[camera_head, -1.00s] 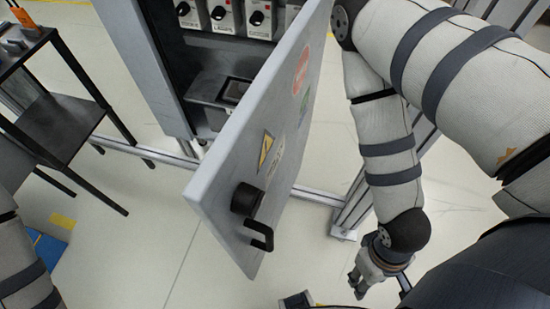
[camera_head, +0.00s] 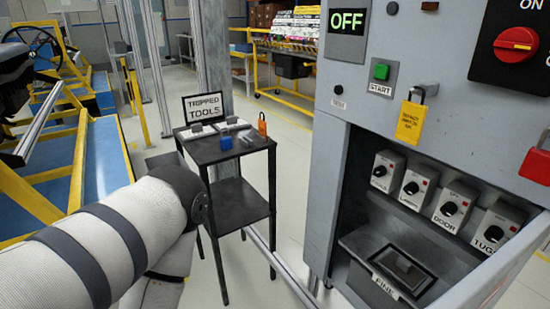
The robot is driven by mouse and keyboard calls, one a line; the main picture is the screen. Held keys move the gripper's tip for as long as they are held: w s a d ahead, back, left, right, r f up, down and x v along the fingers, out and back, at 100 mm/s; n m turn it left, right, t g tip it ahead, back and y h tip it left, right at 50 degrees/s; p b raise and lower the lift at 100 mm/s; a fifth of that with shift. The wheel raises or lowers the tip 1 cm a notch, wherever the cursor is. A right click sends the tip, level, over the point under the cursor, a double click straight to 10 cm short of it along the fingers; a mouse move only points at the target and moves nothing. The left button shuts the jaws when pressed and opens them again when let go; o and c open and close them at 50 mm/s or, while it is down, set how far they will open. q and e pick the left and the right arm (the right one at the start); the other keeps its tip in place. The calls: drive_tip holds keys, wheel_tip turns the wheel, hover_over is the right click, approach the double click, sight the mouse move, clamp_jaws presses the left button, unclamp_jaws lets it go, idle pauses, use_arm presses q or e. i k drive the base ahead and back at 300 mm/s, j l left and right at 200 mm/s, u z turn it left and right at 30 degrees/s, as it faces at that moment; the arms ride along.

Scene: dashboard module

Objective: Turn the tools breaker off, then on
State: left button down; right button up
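The cabinet (camera_head: 330,190) stands at the right. In its open recess is a row of grey breaker boxes with black knobs: a leftmost one (camera_head: 381,171), a second (camera_head: 412,187), one labelled DOOR (camera_head: 451,208) and one whose label seems to begin TUG (camera_head: 490,236). I cannot read a tools label on any of them. My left arm comes in from the lower left and bends in front of the small table; its gripper is out of view. My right gripper is out of view too.
A black table (camera_head: 228,150) bears a TRIPPED TOOLS sign (camera_head: 203,106). The open door's edge (camera_head: 480,285) crosses the lower right.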

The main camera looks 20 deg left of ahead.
sight(380, 171)
drive_tip(key=j+z, duration=0.65)
drive_tip(key=z, duration=0.15)
